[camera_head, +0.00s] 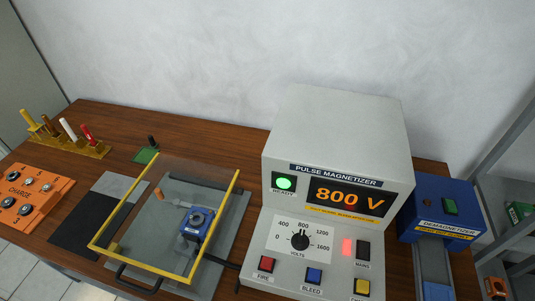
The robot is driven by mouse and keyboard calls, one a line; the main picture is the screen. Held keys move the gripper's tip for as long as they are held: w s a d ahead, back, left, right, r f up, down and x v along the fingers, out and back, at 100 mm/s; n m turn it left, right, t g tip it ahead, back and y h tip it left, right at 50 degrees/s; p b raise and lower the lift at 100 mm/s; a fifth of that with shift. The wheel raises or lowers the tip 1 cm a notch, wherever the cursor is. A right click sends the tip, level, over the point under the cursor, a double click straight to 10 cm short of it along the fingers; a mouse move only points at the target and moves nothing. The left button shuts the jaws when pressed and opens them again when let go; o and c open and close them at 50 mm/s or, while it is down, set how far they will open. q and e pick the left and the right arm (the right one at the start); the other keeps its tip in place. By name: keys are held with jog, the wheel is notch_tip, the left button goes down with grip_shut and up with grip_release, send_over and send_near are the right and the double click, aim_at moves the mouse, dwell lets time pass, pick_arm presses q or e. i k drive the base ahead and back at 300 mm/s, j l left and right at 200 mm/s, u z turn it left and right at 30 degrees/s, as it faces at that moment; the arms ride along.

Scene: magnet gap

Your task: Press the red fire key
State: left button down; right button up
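The display (346,199) reads 800 V and the green READY lamp (285,183) is lit. The dial (300,240) stands near 800. A clear yellow-edged guard (165,220) stands at the fixture left of the magnetizer, with a blue block (197,224) there. Neither of my grippers shows.
A blue demagnetizer (440,208) stands close at the magnetizer's right. An orange charge board (32,196) and a yellow rack of tools (72,146) are at the left. A metal shelf frame (505,150) is at the far right. The space above the fire key is clear.

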aim_at(266, 263)
jog(key=i+l+u, duration=0.15)
jog(key=l+u, duration=0.25)
jog(key=l, duration=0.2)
jog(key=l+u, duration=0.35)
jog(key=l, duration=0.3)
